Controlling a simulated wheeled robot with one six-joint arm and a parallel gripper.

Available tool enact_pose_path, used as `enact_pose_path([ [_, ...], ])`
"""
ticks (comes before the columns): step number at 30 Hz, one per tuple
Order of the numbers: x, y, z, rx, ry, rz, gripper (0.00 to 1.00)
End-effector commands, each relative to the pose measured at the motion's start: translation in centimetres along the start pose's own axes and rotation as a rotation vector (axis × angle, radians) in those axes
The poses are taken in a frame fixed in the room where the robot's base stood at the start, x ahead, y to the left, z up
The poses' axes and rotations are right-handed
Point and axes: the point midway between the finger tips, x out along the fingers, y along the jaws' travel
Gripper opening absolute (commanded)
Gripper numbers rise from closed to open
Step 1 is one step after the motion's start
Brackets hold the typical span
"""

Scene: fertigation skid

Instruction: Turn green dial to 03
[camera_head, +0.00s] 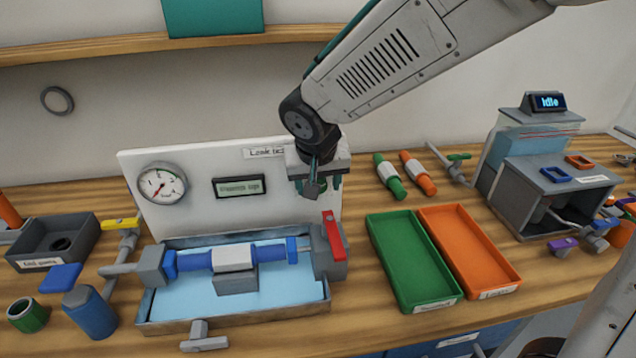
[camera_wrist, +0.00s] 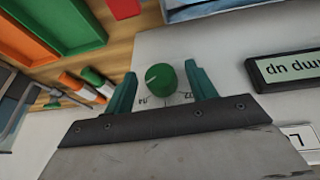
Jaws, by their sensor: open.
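The green dial (camera_wrist: 160,80) is a round knob on the pale panel in the wrist view. A light pointer line shows on its face, and small scale marks lie beside it, too small to read surely. My gripper (camera_wrist: 163,85) has its two teal fingers apart, one on each side of the dial, with gaps to it. In the head view my gripper (camera_head: 318,184) is in front of the right part of the white panel (camera_head: 215,150) and hides most of the dial. A small display (camera_head: 240,187) sits left of it; in the wrist view the display (camera_wrist: 290,68) is at the right.
A red-handled valve (camera_head: 333,236) stands below my gripper, at the end of the blue pipe over a water tray (camera_head: 290,290). A gauge (camera_head: 161,186) is at the panel's left. Green (camera_head: 412,262) and orange (camera_head: 470,250) trays lie to the right.

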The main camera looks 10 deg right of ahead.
Motion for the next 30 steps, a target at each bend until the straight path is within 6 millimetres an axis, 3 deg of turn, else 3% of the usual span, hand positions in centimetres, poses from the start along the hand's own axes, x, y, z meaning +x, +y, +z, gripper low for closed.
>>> enact_pose_path([
  [9, 0.32, 0.03, 0.00, 0.001, 0.000, 0.000, 0.53],
  [14, 0.31, 0.03, 0.00, 0.001, 0.000, 0.000, 0.12],
  [30, 0.32, -0.33, 0.03, -0.053, 0.006, 0.122, 0.12],
])
